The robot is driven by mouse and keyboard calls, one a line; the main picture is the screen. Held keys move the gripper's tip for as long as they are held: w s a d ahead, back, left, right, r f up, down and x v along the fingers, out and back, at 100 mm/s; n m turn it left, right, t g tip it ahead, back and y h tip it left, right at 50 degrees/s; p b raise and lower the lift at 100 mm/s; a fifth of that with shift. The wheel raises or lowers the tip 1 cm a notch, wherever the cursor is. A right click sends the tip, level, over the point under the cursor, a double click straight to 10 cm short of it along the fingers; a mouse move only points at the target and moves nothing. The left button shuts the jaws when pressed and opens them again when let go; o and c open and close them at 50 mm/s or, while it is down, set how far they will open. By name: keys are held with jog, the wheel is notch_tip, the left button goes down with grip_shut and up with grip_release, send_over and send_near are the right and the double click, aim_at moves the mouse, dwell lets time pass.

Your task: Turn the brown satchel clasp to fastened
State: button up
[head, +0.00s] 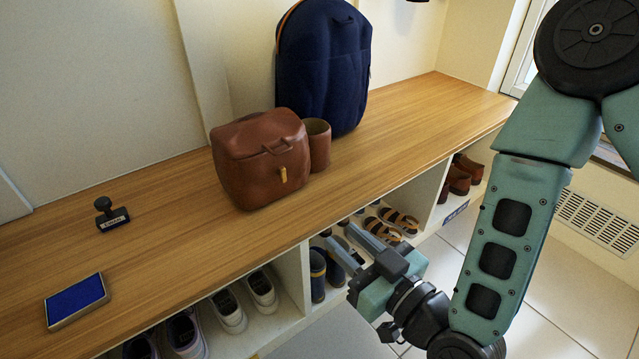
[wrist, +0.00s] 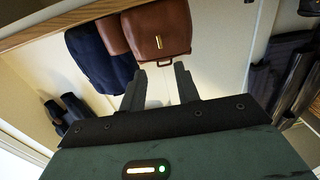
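The brown satchel (head: 250,165) stands upright on the wooden bench, its front facing the bench's front edge. Its small gold clasp (head: 283,174) is on the front below the handle and looks roughly upright, slightly tilted. In the wrist view the satchel (wrist: 150,22) appears upside down at the top, with the clasp (wrist: 158,42) on its face. My gripper (head: 338,236) is open and empty, in front of the bench edge, lower than the satchel and apart from it. Its two spread fingers also show in the wrist view (wrist: 160,82), below the satchel.
A brown cup (head: 317,145) and a navy backpack (head: 322,65) stand close beside the satchel. A stamp (head: 112,215) and a blue ink pad (head: 76,301) lie to the left. Shoes fill cubbies under the bench (head: 180,270). Bench top before the satchel is clear.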

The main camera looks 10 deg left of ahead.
aim_at(285, 180)
jog(key=b+x, duration=0.4)
jog(key=x, duration=1.3)
jog(key=shift+w+r+b, duration=0.15)
jog(key=shift+r+b, duration=0.05)
jog(key=shift+b, duration=0.15)
grip_shut()
